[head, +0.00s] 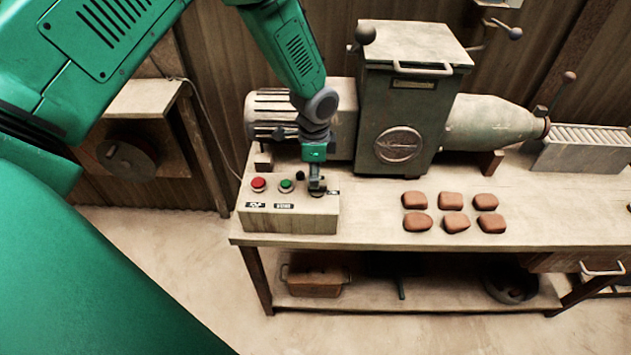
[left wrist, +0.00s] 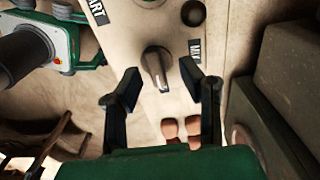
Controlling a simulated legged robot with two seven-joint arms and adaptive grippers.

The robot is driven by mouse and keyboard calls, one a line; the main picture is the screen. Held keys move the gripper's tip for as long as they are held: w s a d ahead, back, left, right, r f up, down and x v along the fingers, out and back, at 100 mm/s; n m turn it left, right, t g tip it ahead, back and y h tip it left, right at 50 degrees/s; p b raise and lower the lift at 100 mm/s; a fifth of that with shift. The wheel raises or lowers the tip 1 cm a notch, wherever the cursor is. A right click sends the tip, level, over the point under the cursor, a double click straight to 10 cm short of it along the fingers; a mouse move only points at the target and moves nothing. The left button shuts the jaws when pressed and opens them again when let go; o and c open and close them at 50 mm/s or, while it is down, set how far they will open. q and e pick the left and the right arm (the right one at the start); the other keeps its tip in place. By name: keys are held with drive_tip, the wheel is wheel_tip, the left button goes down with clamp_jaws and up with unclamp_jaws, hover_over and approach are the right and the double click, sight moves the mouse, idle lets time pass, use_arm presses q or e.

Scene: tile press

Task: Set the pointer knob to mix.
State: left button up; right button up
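The pointer knob (left wrist: 155,68) is a dark grey bar on the control box. In the left wrist view its white-marked end points down the picture, between my fingers, not at the label reading MIX (left wrist: 195,51) to its right. My left gripper (left wrist: 165,92) is open, one finger on each side of the knob, with visible gaps; I cannot tell whether its tips are level with it. In the head view the left gripper (head: 317,188) is over the right part of the control box (head: 290,221) and mostly hides the knob. My right gripper is not in view.
A red button (head: 258,184), a green button (head: 286,186) and a small black knob (head: 300,174) are close by on the box. The green press (head: 405,110) stands behind it. Several clay pieces (head: 451,200) lie on the bench (head: 560,215) to the right.

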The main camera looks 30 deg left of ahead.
sight(320, 185)
use_arm(q)
drive_tip(key=shift+f, duration=0.75)
drive_tip(key=shift+d+f, duration=0.2)
drive_tip(key=shift+f, duration=0.15)
drive_tip(key=shift+d+f, duration=0.2)
drive_tip(key=shift+d, duration=0.35)
drive_tip(key=shift+a+f, duration=0.1)
drive_tip(key=shift+a, duration=0.15)
drive_tip(key=c, duration=0.6)
drive_tip(key=shift+a, duration=0.1)
clamp_jaws()
drive_tip(key=shift+a, duration=0.1)
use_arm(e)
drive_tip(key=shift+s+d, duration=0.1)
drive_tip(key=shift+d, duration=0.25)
